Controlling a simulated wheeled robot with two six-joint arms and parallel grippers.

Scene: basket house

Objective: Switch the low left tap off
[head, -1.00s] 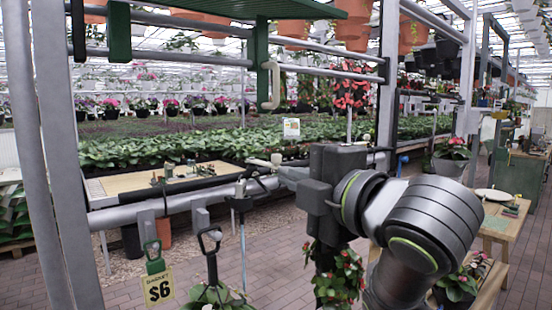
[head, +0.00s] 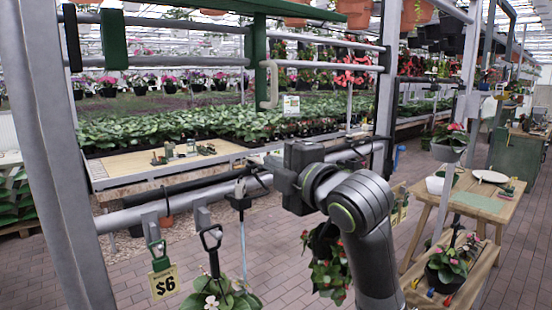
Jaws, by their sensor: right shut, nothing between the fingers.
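My right gripper (head: 268,170) reaches left from the dark arm at the middle of the head view. It is shut and empty, with its tips close to the grey low pipe (head: 180,208); I cannot tell whether they touch anything. A small pale fitting (head: 240,188) sits at the pipe just left of and below the tips, above a thin hanging pole. It may be the low left tap, but it is too small to tell its handle position. My gripper and wrist hide part of the pipe. My left gripper is not in view.
A beige hooked pipe (head: 268,85) hangs below a green beam. Black and green handles and a $6 sign (head: 164,283) hang below the low pipe. A potted plant (head: 222,294) is in front. A wooden table (head: 490,200) stands right.

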